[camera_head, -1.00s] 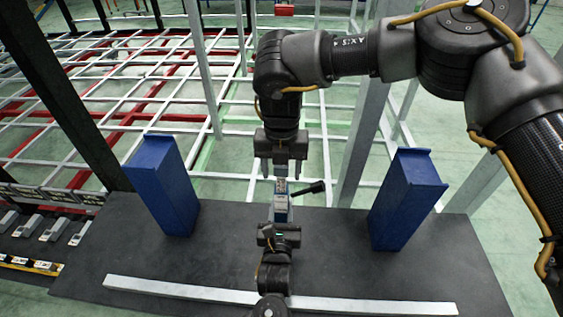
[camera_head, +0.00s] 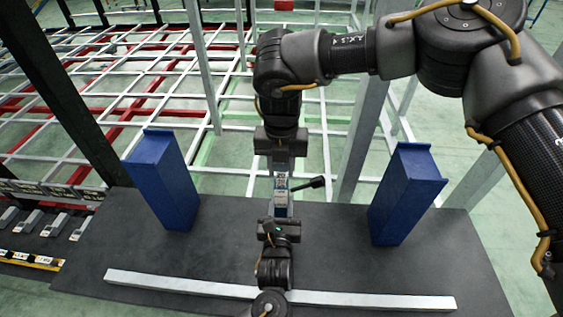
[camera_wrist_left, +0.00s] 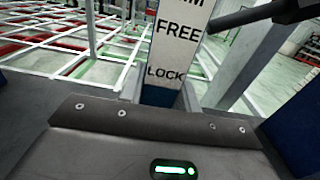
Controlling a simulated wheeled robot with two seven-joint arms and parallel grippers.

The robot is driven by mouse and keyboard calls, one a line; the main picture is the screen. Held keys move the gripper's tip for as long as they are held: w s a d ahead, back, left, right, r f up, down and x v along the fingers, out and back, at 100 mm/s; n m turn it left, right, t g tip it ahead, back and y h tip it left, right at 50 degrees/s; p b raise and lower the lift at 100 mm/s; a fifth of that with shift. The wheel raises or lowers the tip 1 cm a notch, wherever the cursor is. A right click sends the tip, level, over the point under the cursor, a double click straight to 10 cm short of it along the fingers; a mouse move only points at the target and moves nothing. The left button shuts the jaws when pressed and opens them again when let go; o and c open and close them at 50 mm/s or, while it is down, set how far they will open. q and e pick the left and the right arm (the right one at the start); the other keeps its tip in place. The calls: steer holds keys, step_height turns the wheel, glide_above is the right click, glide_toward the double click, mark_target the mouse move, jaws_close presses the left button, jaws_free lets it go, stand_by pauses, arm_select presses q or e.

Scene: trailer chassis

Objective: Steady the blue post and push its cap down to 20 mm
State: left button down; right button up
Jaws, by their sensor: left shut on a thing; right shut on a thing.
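The blue post (camera_head: 281,210) stands upright at the middle of the dark table, between my grippers. Its pale upper part, which I take for the cap (camera_head: 281,182), carries small labels, and a black lever sticks out to the right. My right gripper (camera_head: 281,158) comes down from above and is shut at the cap's top; the contact is hard to make out. My left gripper (camera_head: 280,218) is shut on the post from the near side.
Two larger blue blocks stand on the table (camera_head: 230,262), one at left (camera_head: 165,185) and one at right (camera_head: 403,195). A pale bar (camera_head: 370,300) lies along the near side. A metal frame with white and red bars is behind.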

mark_target(282, 178)
steer(key=shift+f, duration=0.25)
stand_by(0.3)
steer(key=shift+d+f, duration=0.1)
steer(key=shift+f, duration=1.7)
steer(key=o, duration=1.1)
steer(key=shift+s, duration=0.1)
steer(key=shift+c, duration=0.2)
steer(key=shift+r, duration=3.65)
